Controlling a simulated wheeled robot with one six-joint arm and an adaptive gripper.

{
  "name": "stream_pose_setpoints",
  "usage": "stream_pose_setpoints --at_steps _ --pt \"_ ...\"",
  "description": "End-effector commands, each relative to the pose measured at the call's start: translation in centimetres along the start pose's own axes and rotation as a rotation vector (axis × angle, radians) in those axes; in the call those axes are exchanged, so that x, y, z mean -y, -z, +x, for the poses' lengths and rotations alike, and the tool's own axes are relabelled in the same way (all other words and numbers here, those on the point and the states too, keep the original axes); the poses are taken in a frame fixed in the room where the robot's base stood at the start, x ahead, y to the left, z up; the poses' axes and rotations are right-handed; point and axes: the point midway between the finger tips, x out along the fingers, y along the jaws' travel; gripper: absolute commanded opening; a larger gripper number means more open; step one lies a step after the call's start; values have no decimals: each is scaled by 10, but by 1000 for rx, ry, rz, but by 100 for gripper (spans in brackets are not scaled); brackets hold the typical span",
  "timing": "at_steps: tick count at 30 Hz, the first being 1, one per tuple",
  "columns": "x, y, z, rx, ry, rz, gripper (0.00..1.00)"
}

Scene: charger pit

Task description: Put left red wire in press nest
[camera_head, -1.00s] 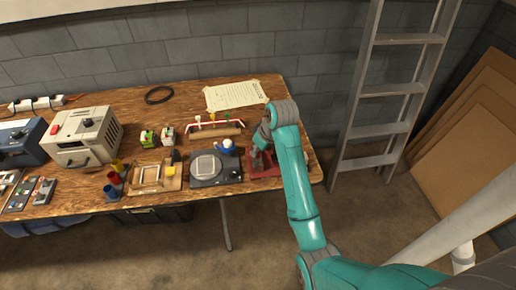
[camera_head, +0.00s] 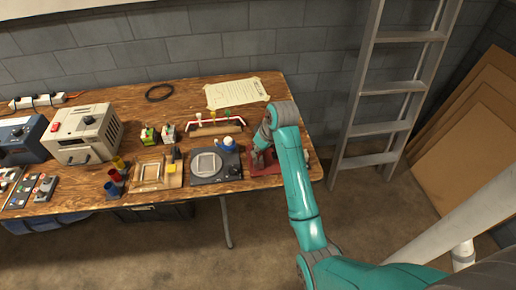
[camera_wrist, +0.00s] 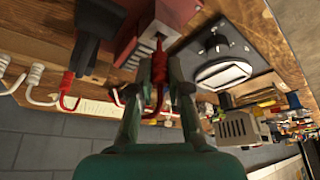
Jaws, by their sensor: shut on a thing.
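My gripper (camera_wrist: 159,62) is shut on a red wire (camera_wrist: 157,92) in the wrist view. The wire's upper end shows between the fingertips and its red coiled part hangs between the fingers. The tip points at the front of a red press block (camera_wrist: 175,12), very close to it. I cannot tell whether the tip is inside the nest or only in front of it. In the head view my gripper (camera_head: 257,157) is low over the red press base (camera_head: 267,168) at the table's right end, and the wire is too small to make out there.
A dark device with a pale round plate (camera_head: 230,176) stands just left of the press. A rack with a red and white bar (camera_head: 192,126) is behind it. More coiled wires (camera_wrist: 37,75) and a dark post (camera_wrist: 95,25) are close by on the left in the wrist view.

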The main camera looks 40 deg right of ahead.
Motion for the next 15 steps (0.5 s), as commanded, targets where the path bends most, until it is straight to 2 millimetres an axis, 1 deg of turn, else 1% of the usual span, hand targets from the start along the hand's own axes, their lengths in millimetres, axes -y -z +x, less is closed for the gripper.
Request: stream_pose_setpoints --at_steps 15 --pt "0 -4 10 0 0 0 0"
